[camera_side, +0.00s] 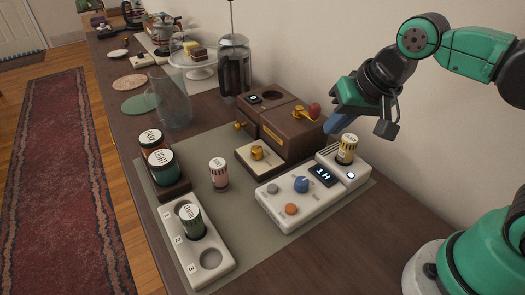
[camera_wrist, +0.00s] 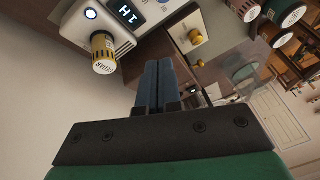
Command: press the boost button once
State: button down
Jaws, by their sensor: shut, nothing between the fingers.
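The white control panel (camera_side: 287,204) lies on the mat in front of my arm. It carries an orange button (camera_side: 291,209), a grey button (camera_side: 273,188), a blue knob (camera_side: 301,185) and a lit display (camera_side: 322,176), which reads "HI" in the wrist view (camera_wrist: 129,14). A round button with a lit ring (camera_side: 350,176) is beside a yellow-banded canister; it also shows in the wrist view (camera_wrist: 91,13). The labels are too small to tell which is boost. My gripper (camera_side: 333,124) is shut and empty, above and behind the panel, touching nothing.
The canister (camera_side: 346,149) stands upright at the panel's back end. A brown box with a red-knobbed lever (camera_side: 290,128) stands close beside my gripper. A white numbered rack (camera_side: 200,250), jars, a pink-labelled canister (camera_side: 218,172) and a glass pitcher (camera_side: 168,100) stand further left.

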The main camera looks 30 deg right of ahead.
aim_at(291, 206)
jog(key=s+a+r+m+g, duration=0.1)
jog(key=a+r+m+g, duration=0.2)
jog(key=m, duration=1)
jog(key=a+g, duration=0.2)
jog(key=a, duration=0.3)
jog(key=shift+a+h, duration=0.25)
jog(key=shift+h, duration=0.05)
notch_tip(291, 206, down, 14)
jog(key=shift+r, duration=0.1)
jog(key=shift+f, duration=0.9)
